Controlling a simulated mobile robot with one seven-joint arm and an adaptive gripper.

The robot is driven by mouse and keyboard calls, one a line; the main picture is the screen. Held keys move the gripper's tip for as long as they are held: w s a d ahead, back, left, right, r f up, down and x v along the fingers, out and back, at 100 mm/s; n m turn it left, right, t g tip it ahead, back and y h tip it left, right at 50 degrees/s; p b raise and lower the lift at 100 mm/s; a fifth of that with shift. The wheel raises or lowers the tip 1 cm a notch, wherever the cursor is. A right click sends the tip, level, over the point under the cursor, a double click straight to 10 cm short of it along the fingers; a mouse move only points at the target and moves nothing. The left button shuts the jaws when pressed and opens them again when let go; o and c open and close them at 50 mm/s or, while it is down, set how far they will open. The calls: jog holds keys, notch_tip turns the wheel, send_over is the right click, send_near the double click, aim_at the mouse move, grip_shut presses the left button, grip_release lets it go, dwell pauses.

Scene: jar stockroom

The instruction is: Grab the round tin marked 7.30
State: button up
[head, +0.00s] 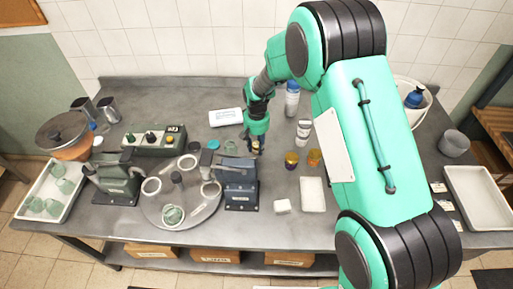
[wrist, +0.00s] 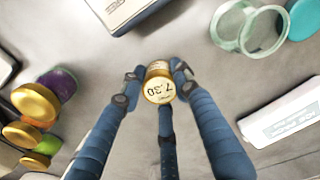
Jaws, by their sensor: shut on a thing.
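The round tin marked 7.30 (wrist: 158,89) has a gold rim and a pale top whose number reads upside down in the wrist view. My gripper (wrist: 158,80) is shut on it, with blue fingers around its sides. In the head view my gripper (head: 256,146) is over the middle of the table, just right of a grey-blue machine (head: 237,172). There the tin is mostly hidden by the fingers. I cannot tell whether it is resting on the table or slightly raised.
Gold-lidded jars (wrist: 38,103) stand to the left in the wrist view. An open glass jar (wrist: 245,28) and a teal lid (wrist: 304,18) are at top right, above a white box (wrist: 285,115). In the head view a white bottle (head: 303,131) stands right of my gripper.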

aim_at(256, 144)
notch_tip(256, 144, up, 9)
jog(key=shift+r+p, duration=0.15)
jog(key=shift+p, duration=0.55)
jog(key=shift+a, duration=0.1)
